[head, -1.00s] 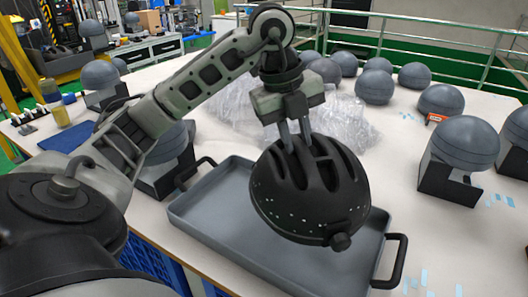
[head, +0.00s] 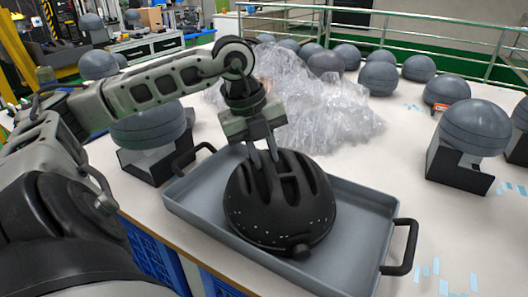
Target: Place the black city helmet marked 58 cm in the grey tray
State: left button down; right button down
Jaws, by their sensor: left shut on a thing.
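A black vented helmet (head: 280,212) with a row of small pale dots and a round knob at its front is in the grey tray (head: 362,230), left of the tray's middle. It looks upright and appears to rest on the tray floor, though its underside is hidden. My left gripper (head: 264,158) comes down from above and is shut on the helmet's top, its fingers at the vents. No size mark can be read on the helmet. My right gripper is not in view.
A heap of clear plastic wrap (head: 310,105) lies behind the tray. Grey headforms on black stands are at the right (head: 470,140) and left (head: 150,135). Several grey domes stand at the back. The tray's right part is empty, with a black handle (head: 402,248) at each end.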

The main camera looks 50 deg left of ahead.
pick_arm(q)
jog(key=c, duration=1.2)
grip_release()
jog(key=shift+c, duration=0.2)
jog(key=shift+r, duration=0.2)
jog(key=p+v, duration=0.3)
jog(key=v, duration=0.8)
jog(key=shift+r, duration=0.35)
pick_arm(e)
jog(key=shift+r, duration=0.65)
